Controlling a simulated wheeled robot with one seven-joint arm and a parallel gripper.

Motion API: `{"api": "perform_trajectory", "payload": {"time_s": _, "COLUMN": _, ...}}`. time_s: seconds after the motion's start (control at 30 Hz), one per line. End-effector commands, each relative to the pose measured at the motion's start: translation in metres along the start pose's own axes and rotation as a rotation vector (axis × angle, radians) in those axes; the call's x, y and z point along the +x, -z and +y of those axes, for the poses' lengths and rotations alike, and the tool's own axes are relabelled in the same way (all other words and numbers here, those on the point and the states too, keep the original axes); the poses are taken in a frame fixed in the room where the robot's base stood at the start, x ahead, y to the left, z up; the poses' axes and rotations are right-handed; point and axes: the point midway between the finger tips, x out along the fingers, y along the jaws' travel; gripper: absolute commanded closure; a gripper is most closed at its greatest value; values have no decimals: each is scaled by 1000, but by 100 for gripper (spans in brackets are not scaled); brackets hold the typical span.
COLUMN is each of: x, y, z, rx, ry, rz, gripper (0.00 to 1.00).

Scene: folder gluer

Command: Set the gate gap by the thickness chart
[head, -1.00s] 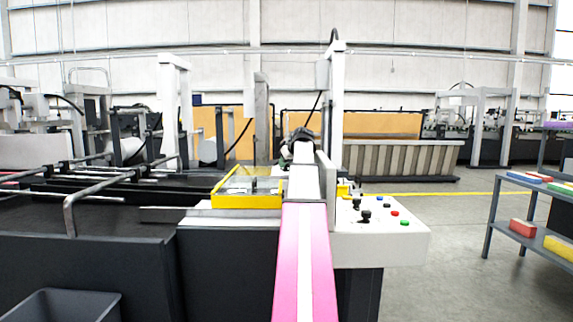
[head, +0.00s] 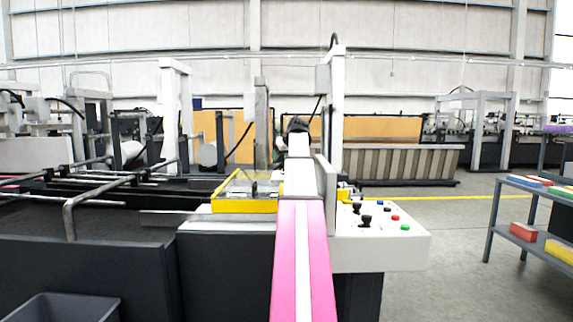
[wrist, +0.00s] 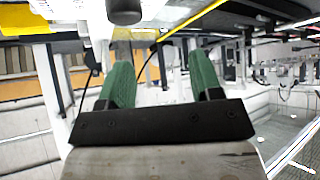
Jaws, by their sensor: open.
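My gripper (wrist: 158,80) shows in the wrist view with two green fingers spread apart and nothing between them. In the head view my own pink and white arm reaches forward and hides the fingers. A yellow-framed guard with a clear cover (head: 247,207) sits on the machine just left of my arm. A dark cylindrical part (wrist: 124,10) is at the top edge of the wrist view, beyond the fingers and apart from them; I cannot tell what it is. I cannot make out the gate gap or a thickness chart in either view.
A white control panel (head: 380,250) with black knobs and coloured buttons is right of my arm. Bent metal rails (head: 100,188) cross the machine bed at left. A grey bin (head: 65,307) is at lower left. A shelf (head: 512,218) with coloured blocks stands right, beyond open floor.

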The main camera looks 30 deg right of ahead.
Motion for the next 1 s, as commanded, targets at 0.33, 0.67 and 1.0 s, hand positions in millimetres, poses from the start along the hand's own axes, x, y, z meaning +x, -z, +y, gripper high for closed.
{"api": "perform_trajectory", "payload": {"time_s": 0.33, "x": -25, "y": 27, "z": -62, "rx": -2, "ry": -1, "rz": 1, "gripper": 41}}
{"api": "perform_trajectory", "payload": {"time_s": 0.67, "x": -36, "y": 40, "z": -91, "rx": 0, "ry": -2, "rz": -1, "gripper": 41}}
{"api": "perform_trajectory", "payload": {"time_s": 1.0, "x": -37, "y": 41, "z": -92, "rx": 1, "ry": -2, "rz": -2, "gripper": 41}}
